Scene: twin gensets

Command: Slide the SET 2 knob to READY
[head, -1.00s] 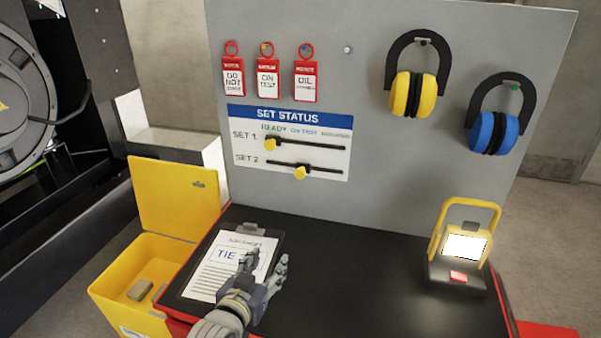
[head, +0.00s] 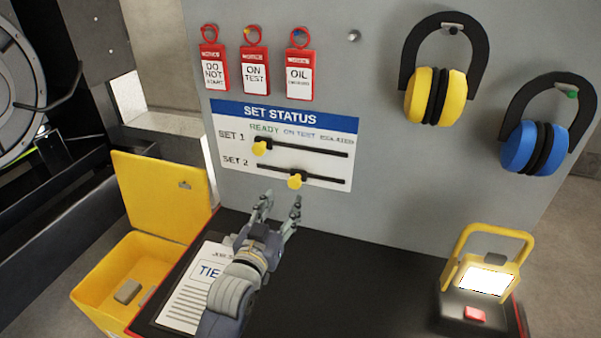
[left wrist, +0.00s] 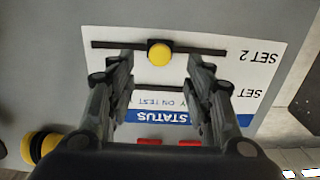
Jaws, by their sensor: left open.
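The SET 2 knob (head: 295,181) is a yellow knob on the lower black slot of the SET STATUS board (head: 229,181). It sits part-way along the slot, roughly below the ON TEST label and right of the READY label (head: 263,128). My left gripper (head: 282,198) is open and empty, just below the knob in the head view. In the left wrist view, which shows the board upside down, the SET 2 knob (left wrist: 159,54) appears between and beyond the open fingers, with no contact visible. My right gripper is not in view.
The SET 1 knob (head: 260,149) is on the slot above, near its left end. Red tags (head: 255,75) and ear defenders (head: 433,95) hang on the grey panel. A clipboard (head: 185,305), a lit work lamp (head: 485,280) and a yellow box (head: 90,292) are below.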

